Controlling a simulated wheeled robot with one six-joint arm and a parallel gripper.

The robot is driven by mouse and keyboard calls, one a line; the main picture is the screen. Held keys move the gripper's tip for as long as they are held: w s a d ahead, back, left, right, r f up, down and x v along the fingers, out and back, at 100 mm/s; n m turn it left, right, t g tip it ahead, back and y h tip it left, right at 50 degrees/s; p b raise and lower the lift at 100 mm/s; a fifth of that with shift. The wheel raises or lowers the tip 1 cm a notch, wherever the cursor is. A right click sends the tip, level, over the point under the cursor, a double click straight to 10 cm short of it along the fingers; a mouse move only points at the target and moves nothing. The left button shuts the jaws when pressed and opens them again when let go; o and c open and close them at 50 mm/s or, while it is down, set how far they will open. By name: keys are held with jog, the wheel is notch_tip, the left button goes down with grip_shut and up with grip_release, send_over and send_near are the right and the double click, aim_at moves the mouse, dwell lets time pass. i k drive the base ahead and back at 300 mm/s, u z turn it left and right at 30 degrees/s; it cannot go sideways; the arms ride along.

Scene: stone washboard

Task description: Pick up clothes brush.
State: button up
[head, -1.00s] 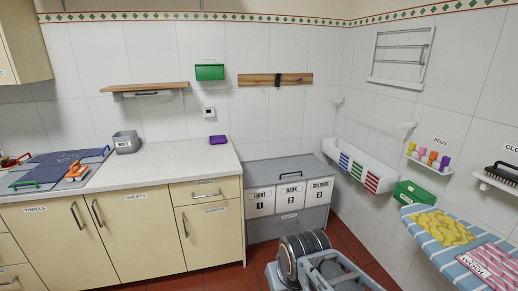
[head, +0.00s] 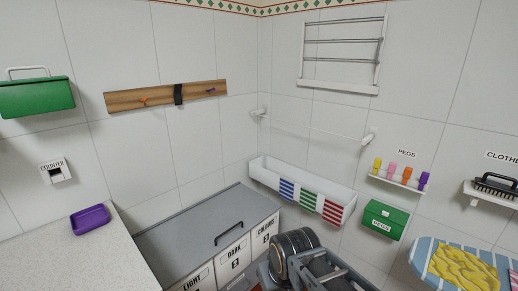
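The clothes brush (head: 496,187) has dark bristles and a black handle. It lies on a small white wall shelf (head: 490,196) at the right edge of the head view, under a label reading "CLOTHE", cut off by the frame. Part of my arm shows at the bottom centre, well to the left of the brush and lower. My gripper's fingertips cannot be made out, so whether it is open or shut does not show.
An ironing board (head: 420,262) with a yellow cloth (head: 465,270) stands below the brush shelf. A peg rack (head: 398,182), a green box (head: 384,220) and a white wall trough (head: 262,175) line the right wall. A grey-lidded hamper (head: 180,238) and counter (head: 60,255) stand left.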

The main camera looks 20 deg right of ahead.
aim_at(510, 193)
jog(key=z, duration=1)
jog(key=i, duration=1.3)
jog(key=z, duration=1)
